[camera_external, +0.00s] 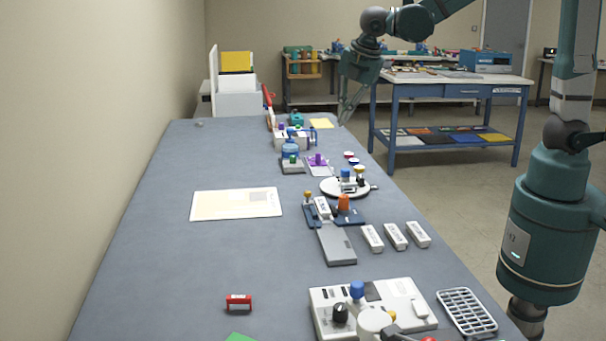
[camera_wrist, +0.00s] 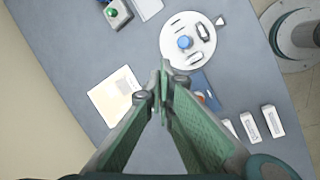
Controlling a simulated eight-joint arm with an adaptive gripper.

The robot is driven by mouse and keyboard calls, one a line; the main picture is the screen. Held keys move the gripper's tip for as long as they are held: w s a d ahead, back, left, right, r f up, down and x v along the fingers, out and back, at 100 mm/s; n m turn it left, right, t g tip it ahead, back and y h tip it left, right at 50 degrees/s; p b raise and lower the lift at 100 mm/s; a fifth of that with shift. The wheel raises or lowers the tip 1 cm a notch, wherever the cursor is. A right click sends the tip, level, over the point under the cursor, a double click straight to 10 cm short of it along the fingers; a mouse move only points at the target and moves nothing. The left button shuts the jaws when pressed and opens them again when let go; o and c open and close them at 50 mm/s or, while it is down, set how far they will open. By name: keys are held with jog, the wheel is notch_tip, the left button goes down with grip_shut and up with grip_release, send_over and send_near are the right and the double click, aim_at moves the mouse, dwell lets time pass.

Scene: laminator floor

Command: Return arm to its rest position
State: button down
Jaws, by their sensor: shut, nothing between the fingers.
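My gripper (camera_external: 347,117) is shut and empty. In the external view it hangs pointing down from my teal arm, in front of the far right part of the long grey table (camera_external: 150,235). In the wrist view the two green fingers of my gripper (camera_wrist: 164,70) meet at their tips, with the table below them. The fingertips show apart from every object, though the exact height above the table is hard to tell.
The table holds a white round plate (camera_external: 333,190), a cream sheet (camera_external: 236,204), several white blocks (camera_external: 396,236), a white control panel (camera_external: 330,294), a wire rack (camera_external: 466,311) and a red clip (camera_external: 238,302). A blue workbench (camera_external: 391,120) stands behind. The table's left side is largely clear.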

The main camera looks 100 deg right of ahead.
jog(key=s+a+r+m+t+y, duration=0.1)
jog(key=s+a+m, duration=0.4)
jog(key=s+a, duration=0.5)
jog(key=s+a+r+m+t+y, duration=0.2)
jog(key=s+a+r+m+t, duration=0.2)
jog(key=s+a, duration=0.6)
jog(key=a+m, duration=0.2)
jog(key=a, duration=0.3)
jog(key=shift+s, duration=0.35)
